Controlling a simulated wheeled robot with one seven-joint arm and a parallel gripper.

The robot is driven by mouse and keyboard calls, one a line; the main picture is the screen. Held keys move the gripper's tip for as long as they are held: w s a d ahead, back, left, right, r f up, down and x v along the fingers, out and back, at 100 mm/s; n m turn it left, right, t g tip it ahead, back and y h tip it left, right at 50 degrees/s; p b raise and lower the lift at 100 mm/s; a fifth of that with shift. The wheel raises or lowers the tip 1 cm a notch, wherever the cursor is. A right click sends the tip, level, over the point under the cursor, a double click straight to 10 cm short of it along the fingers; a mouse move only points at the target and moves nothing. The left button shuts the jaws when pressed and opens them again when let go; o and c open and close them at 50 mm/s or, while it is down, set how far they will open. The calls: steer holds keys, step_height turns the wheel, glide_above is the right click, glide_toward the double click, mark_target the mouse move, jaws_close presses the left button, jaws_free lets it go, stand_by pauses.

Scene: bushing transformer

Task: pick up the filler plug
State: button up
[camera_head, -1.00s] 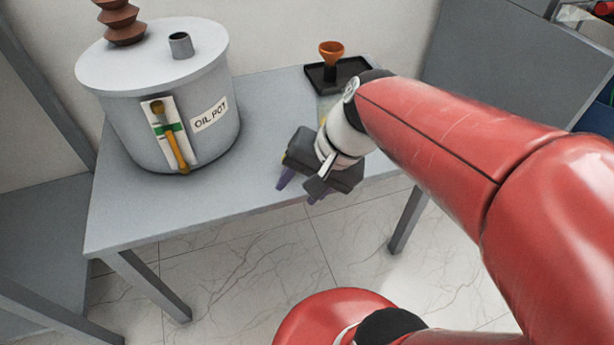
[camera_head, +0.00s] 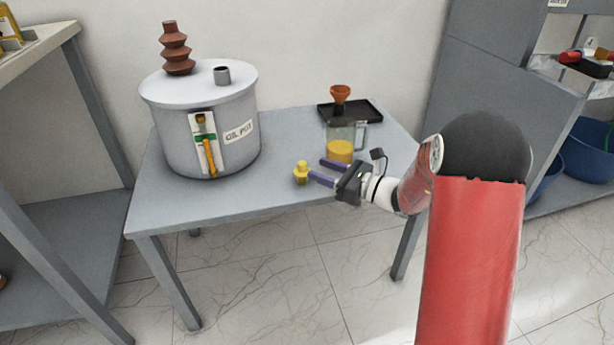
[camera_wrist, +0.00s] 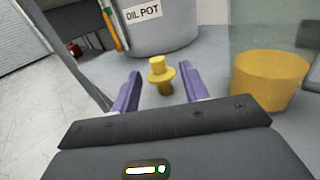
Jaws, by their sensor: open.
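The filler plug is a small yellow stepped piece (camera_head: 301,173) standing on the grey table near its front edge. In the wrist view the filler plug (camera_wrist: 160,76) appears upright, between and just beyond the two purple fingertips. My gripper (camera_head: 322,171) is open and empty, right of the plug in the head view, with its fingers pointing left toward it. In the wrist view my gripper (camera_wrist: 158,85) has one finger to each side of the plug's line, with gaps on both sides. I cannot tell whether the plug's base lies partly between the fingertips.
A glass jug with yellow liquid (camera_head: 340,151) stands close behind my gripper. The large grey oil pot (camera_head: 174,128) fills the table's left. The table's front middle (camera_head: 240,190) is clear.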

mark_target(302, 163)
steer(key=x, duration=0.6)
steer(key=shift+s+a+p, duration=0.1)
steer(key=shift+a+p, duration=0.1)
steer(key=shift+p, duration=0.1)
steer(key=shift+c, duration=0.5)
jaws_close()
